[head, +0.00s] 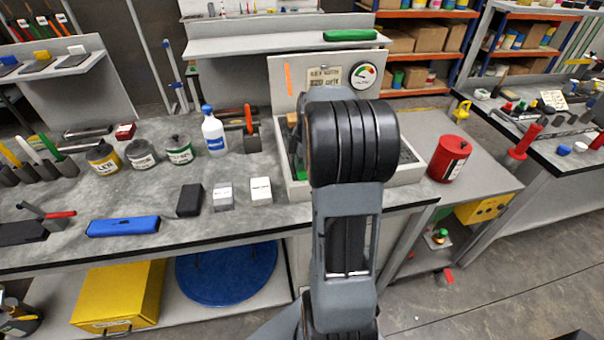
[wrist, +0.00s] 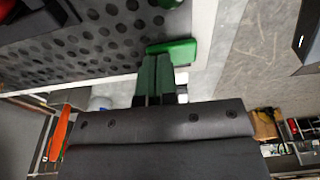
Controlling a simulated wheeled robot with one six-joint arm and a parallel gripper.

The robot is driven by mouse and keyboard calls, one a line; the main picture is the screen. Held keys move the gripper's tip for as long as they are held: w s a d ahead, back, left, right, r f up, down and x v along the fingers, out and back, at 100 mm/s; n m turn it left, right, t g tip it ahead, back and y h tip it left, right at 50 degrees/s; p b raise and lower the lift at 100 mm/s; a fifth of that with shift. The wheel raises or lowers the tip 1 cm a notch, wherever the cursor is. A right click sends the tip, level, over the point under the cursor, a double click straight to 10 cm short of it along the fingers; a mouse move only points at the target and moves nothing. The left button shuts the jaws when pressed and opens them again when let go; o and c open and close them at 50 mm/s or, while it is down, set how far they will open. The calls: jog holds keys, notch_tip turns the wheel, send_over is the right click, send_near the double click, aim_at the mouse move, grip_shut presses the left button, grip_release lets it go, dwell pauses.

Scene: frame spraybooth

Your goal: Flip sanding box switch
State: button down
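The sanding box (head: 405,177) stands on the bench behind my arm. Its back panel (head: 283,100) carries a round gauge, a label and an orange strip. In the wrist view the box's dark perforated plate (wrist: 95,45) fills the upper left. A small green block (wrist: 180,50) sits by the plate's pale edge. My gripper (wrist: 156,62) has its two greenish fingers side by side, with their tips at the green block. I cannot tell whether they touch it. Nothing shows between the fingers. In the head view my arm hides the gripper and much of the box; no switch can be made out for certain.
A red canister (head: 449,158) stands right of the box. Left of it are a white bottle (head: 214,133), several small pots, pale blocks (head: 261,191) and a blue case (head: 123,226). A green object (head: 350,35) lies on the shelf behind. Some bench front is clear.

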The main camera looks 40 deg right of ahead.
aim_at(304, 174)
dwell(0.3)
jog(key=shift+r+p, duration=2.5)
jog(key=shift+r, duration=0.95)
jog(key=shift+d+f+m, duration=0.1)
jog(key=shift+m, duration=1)
jog(key=m, duration=0.1)
jog(key=s+f+m, duration=0.1)
jog(key=m, duration=0.2)
jog(key=shift+s+a+f+m, duration=0.3)
jog(key=shift+a+f+m, duration=0.05)
jog(key=shift+a+m, duration=0.05)
jog(key=s+a+r+m+t, duration=0.1)
jog(key=s+a+r+m, duration=0.1)
jog(key=a, duration=0.4)
jog(key=s+a+r+m+t+h, duration=0.1)
jog(key=s+a+r+m, duration=0.1)
jog(key=s+a, duration=0.3)
jog(key=s+a+r+m+t, duration=0.1)
jog(key=s+a, duration=0.2)
jog(key=a, duration=0.6)
jog(key=shift+s+r+m+t+h, duration=0.3)
jog(key=shift+r+m, duration=0.1)
